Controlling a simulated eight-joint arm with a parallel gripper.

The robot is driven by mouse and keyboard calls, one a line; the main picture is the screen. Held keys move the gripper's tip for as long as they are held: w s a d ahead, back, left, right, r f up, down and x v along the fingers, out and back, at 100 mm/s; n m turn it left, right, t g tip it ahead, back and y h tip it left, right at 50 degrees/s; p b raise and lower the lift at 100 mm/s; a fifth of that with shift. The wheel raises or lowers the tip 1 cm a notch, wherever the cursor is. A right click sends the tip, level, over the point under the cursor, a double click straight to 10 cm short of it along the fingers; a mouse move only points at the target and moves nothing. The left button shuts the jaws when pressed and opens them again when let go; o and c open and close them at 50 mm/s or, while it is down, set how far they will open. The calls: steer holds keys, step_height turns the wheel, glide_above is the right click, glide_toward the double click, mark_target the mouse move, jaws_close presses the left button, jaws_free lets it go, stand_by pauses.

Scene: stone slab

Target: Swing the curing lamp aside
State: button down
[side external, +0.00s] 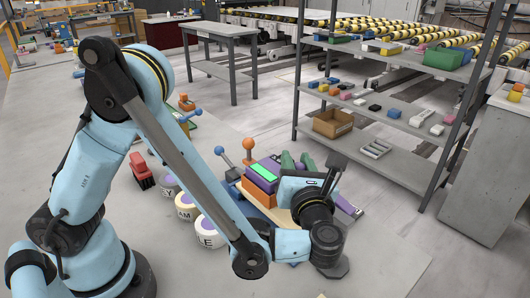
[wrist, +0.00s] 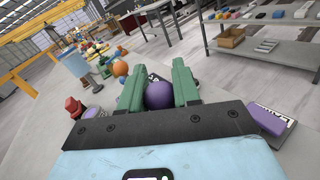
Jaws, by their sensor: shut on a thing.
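My gripper (wrist: 157,75) has green fingers closed on a purple ball (wrist: 158,96), which sits between them in the wrist view. The ball looks like a knob; what it is fixed to is hidden. In the side view the green fingers (side external: 288,160) show above the bench, beyond my light-blue wrist, and the ball is hidden. I cannot make out which part is the curing lamp. Beside the fingers are a purple box with a green top (side external: 262,175) and an orange block (side external: 258,195) under it.
Levers with a blue ball (side external: 219,150) and an orange ball (side external: 248,144) stand left of the purple box. Lettered white tubs (side external: 209,232) and a red item (side external: 141,171) are near my arm. A purple labelled box (wrist: 270,120) lies right. Loaded shelves stand behind.

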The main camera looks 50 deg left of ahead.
steer(key=s+n+g+y, duration=0.2)
steer(key=s+n+g, duration=0.1)
steer(key=g, duration=0.1)
steer(key=shift+s+d, duration=0.15)
stand_by(0.4)
steer(key=c, duration=0.8)
jaws_free()
